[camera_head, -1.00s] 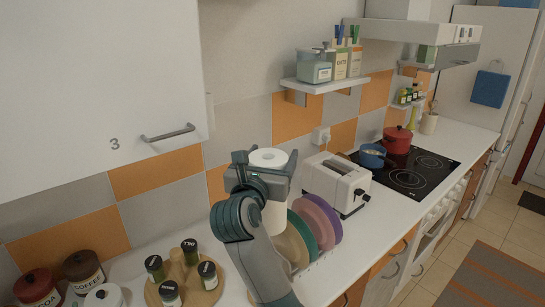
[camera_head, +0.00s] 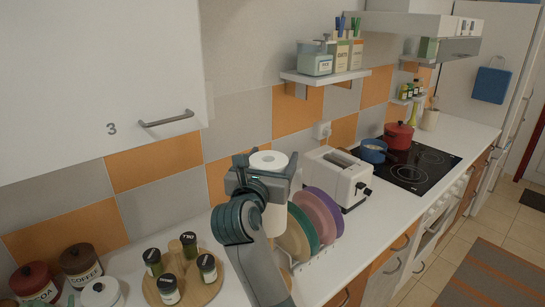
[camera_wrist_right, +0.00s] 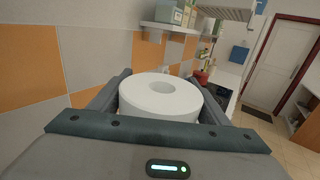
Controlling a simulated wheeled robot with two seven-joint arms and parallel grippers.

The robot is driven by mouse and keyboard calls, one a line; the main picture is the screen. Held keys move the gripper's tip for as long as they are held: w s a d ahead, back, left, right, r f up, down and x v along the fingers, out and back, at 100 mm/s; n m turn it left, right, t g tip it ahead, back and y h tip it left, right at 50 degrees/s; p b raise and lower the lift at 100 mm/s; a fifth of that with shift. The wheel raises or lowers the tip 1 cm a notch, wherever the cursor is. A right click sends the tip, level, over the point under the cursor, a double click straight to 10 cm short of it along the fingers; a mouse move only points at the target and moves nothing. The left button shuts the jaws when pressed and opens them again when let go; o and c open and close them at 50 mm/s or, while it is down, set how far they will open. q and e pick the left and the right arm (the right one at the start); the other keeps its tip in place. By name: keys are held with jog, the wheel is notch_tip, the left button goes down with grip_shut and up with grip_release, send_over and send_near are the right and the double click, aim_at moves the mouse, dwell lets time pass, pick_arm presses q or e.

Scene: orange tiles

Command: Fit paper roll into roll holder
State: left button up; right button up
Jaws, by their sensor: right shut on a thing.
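The white paper roll (camera_head: 269,159) stands upright above the counter, left of the toaster. My right gripper (camera_head: 264,174) is shut on it, with a finger on each side. The right wrist view shows the roll (camera_wrist_right: 160,97) between the fingers, its round centre hole facing up. My right arm hides much of the roll's lower part, so I cannot tell what is under it. I cannot make out the roll holder; it may be hidden behind my arm or the roll. My left gripper is not in view.
A rack of coloured plates (camera_head: 317,214) stands close to the right of the roll, with the toaster (camera_head: 337,176) behind. A round wooden spice stand (camera_head: 190,291) with jars is at the left. A wall cupboard (camera_head: 90,80) hangs at upper left.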

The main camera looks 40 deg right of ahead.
jog(key=shift+f+b, duration=0.65)
jog(key=shift+f, duration=0.45)
jog(key=shift+a, duration=0.1)
dwell(0.6)
